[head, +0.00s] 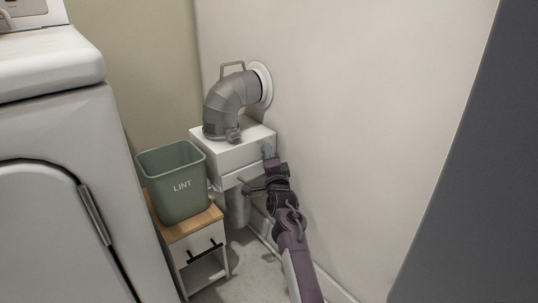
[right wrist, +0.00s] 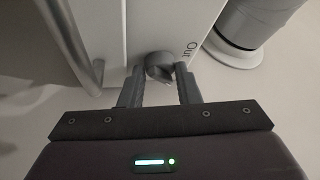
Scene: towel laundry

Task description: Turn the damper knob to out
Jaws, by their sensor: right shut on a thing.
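The damper knob (right wrist: 160,68) is a small grey knob on the face of a white box. The word "OUT" (right wrist: 190,49) is printed beside it in the right wrist view. My right gripper (right wrist: 160,88) is shut on the knob, with one finger on each side of it. In the head view the white box (head: 232,152) stands against the wall, and my right gripper (head: 268,151) is at its right side. The knob itself is hidden there. My left gripper does not show.
A grey duct elbow (head: 228,103) runs from the box top to a round wall flange (head: 264,84). A green LINT bin (head: 173,181) stands on a small wooden-topped cabinet (head: 203,221) to the left. A white machine (head: 55,125) fills the left side. The right wall is bare.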

